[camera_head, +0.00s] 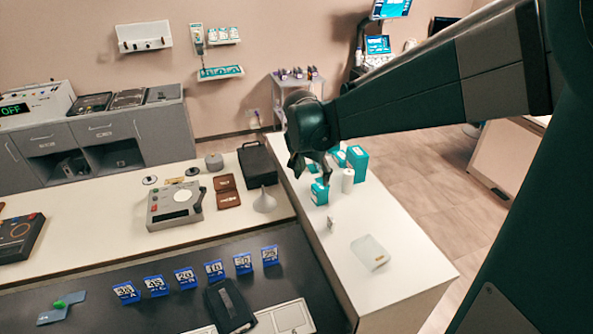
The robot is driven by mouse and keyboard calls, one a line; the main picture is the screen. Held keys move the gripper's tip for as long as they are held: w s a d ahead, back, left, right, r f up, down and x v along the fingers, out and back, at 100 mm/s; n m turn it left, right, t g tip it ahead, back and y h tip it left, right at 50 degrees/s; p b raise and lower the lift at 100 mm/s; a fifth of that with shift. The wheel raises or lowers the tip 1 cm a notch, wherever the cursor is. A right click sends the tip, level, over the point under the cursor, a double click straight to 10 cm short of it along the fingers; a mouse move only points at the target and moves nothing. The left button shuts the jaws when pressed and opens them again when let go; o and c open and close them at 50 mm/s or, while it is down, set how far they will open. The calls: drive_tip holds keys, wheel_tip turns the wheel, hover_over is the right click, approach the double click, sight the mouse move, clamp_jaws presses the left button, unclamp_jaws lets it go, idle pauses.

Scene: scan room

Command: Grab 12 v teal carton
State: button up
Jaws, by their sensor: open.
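Several teal-and-white cartons stand grouped on the right arm of the white counter. The front teal carton (319,193) stands just below my gripper, a larger teal carton (357,163) stands to the right, and another teal carton (339,156) is partly hidden behind. Their labels are too small to read, so I cannot tell which one is 12 V. My gripper (313,172) is open, pointing down above and beside the front carton. It appears empty, and its fingers and wrist hide part of the group. I cannot tell whether it touches a carton.
A white cylinder (347,181) stands close beside the cartons. A small pale item (331,225) and a translucent box (370,252) lie nearer on the counter (395,285). The counter's right edge is open.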

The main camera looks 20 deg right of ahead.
drive_tip(key=w+d+f+m+g+p, duration=0.1)
drive_tip(key=w+d+f+m+p, duration=0.15)
drive_tip(key=w+f, duration=0.35)
drive_tip(key=m+g+h, duration=0.1)
drive_tip(key=m+h, duration=0.1)
drive_tip(key=m, duration=0.2)
approach(319, 186)
drive_tip(key=x, duration=0.2)
drive_tip(key=shift+w+d+f+g+p, duration=0.35)
drive_tip(key=shift+d+f+p, duration=0.1)
drive_tip(key=shift+f, duration=0.1)
drive_tip(key=shift+x, duration=1.3)
drive_tip(key=shift+f, duration=0.1)
drive_tip(key=shift+p+x, duration=0.3)
drive_tip(key=shift+x, duration=2.2)
drive_tip(key=shift+s+a, duration=0.1)
drive_tip(key=shift+s, duration=0.05)
